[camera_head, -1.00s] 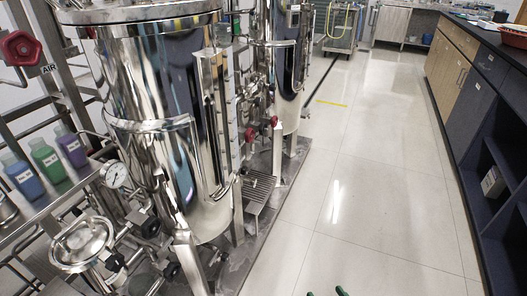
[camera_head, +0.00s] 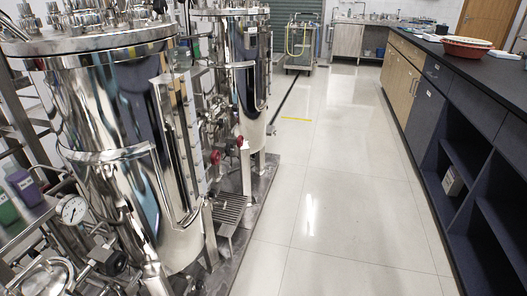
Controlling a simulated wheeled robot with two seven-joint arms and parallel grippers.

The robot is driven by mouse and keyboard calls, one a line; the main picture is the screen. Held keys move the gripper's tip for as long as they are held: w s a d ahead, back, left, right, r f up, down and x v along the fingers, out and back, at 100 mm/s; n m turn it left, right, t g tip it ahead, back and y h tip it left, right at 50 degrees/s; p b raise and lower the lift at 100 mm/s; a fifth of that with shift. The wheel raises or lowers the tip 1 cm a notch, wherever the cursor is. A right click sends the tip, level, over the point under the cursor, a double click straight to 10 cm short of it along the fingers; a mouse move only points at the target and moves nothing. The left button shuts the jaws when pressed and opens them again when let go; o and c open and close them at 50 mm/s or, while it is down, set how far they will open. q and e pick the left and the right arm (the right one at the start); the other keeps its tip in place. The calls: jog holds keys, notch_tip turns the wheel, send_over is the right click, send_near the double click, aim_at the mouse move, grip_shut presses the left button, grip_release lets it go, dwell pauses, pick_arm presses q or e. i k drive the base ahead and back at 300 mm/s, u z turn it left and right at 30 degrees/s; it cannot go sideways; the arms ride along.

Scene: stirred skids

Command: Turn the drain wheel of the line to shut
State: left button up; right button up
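Two polished steel tanks stand on a skid at the left: a near one (camera_head: 120,140) and a farther one (camera_head: 243,75). Two small red handwheels show between them, one (camera_head: 215,157) lower left and one (camera_head: 240,142) just right of it. I cannot tell whether either is the drain wheel. Dark valve knobs (camera_head: 108,260) sit on the pipework below the near tank, beside a round pressure gauge (camera_head: 74,210). Neither of my grippers is in view.
A pale tiled floor (camera_head: 330,190) runs clear down the middle. The skid's base edge (camera_head: 250,215) borders it at left. A dark-topped bench (camera_head: 450,60) with open shelves lines the right. A cart (camera_head: 301,45) stands at the back. Bottles (camera_head: 22,187) stand at far left.

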aim_at(228, 153)
jog(key=z, duration=0.8)
jog(key=i, duration=1.95)
jog(key=u, duration=3.2)
